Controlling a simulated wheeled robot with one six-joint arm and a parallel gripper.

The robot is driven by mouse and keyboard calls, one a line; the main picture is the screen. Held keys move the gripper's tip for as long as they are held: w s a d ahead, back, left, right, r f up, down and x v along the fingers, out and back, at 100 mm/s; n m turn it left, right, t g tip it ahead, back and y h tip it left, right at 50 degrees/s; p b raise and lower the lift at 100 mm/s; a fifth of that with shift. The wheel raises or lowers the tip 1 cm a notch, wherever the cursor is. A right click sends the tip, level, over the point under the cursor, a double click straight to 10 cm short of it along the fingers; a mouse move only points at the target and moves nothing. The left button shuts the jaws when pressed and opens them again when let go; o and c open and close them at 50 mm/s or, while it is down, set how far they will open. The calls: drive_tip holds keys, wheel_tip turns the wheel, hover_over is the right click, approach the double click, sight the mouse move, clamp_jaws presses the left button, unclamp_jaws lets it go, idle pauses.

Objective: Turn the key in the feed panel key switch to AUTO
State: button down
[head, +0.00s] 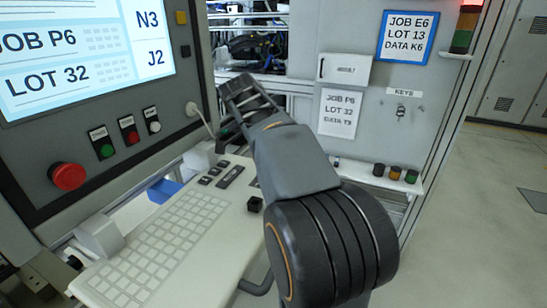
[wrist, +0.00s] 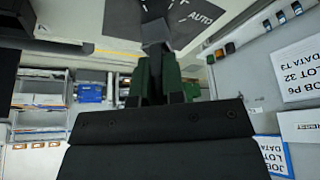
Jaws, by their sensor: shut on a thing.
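My gripper (head: 228,132) is at the left of the head view, beside the control panel, and partly hidden by my arm. In the wrist view my gripper (wrist: 157,60) has its green fingers close together, shut on a grey block-shaped piece, the key (wrist: 155,32). The key stands at the dark feed panel plate (wrist: 120,18). The AUTO label (wrist: 201,18) is on this plate, up and right of the key, with pale marks near it. The key's tip and the keyhole are hidden. The switch does not show in the head view.
A red stop button (head: 68,176), small push buttons (head: 129,130) and a screen (head: 80,45) are on the left panel. A grey cabinet wall with a KEYS label (head: 404,92) stands to the right.

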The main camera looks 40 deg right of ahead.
drive_tip(key=shift+f, duration=0.15)
drive_tip(key=c, duration=0.7)
unclamp_jaws()
drive_tip(key=shift+o, duration=0.2)
drive_tip(key=shift+r, duration=0.3)
drive_tip(key=shift+r+p, duration=3)
drive_tip(key=shift+r, duration=0.35)
drive_tip(key=shift+d, duration=0.1)
